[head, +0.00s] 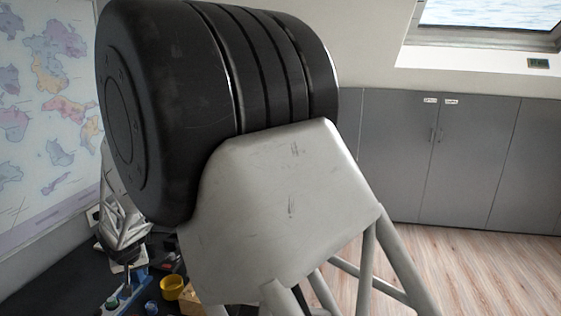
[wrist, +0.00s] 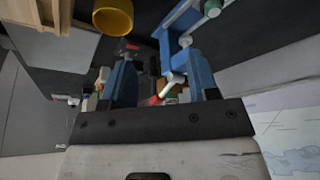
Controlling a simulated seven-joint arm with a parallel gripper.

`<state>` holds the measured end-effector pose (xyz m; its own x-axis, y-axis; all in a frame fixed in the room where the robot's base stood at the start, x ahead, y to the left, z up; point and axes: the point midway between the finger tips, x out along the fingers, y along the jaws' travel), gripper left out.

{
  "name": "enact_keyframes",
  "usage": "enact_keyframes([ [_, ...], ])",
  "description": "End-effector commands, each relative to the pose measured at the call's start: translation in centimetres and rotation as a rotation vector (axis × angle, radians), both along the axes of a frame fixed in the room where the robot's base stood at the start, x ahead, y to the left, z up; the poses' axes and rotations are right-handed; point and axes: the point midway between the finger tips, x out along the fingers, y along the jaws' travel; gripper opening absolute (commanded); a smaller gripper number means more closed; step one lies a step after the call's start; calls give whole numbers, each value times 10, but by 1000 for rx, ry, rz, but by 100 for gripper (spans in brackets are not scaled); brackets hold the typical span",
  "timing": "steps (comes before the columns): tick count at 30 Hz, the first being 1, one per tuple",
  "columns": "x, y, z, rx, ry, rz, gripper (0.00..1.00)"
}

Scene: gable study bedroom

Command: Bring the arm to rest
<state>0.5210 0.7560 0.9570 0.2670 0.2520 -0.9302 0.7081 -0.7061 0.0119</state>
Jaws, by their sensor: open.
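My gripper (wrist: 162,78) shows at the bottom of the wrist view, with its two blue fingers apart. I see nothing held between them; small things behind the gap are on or near the dark surface. In the head view my arm's large black joint and pale grey link fill the middle. They hide much of the desk. The far part of my arm shows at the left, over the dark desk (head: 50,291); its fingertips are too small there to make out.
A blue rack (wrist: 181,22) with pale rods is close to the fingers. A yellow cup (wrist: 113,17) and a wooden box (wrist: 35,40) are nearby. The yellow cup also shows in the head view (head: 172,288). Grey cupboards (head: 400,150) line the back; wood floor (head: 480,270) at right is clear.

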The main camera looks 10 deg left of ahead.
Motion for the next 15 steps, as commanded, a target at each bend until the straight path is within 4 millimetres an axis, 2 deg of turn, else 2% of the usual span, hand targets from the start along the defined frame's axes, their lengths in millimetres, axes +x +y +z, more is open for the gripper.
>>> enact_keyframes([
  [1, 11, -20, 12, 0, -1, -21, 54],
  [6, 37, -84, 45, -9, 4, -78, 54],
  [15, 66, -200, 96, -26, 13, -178, 54],
])
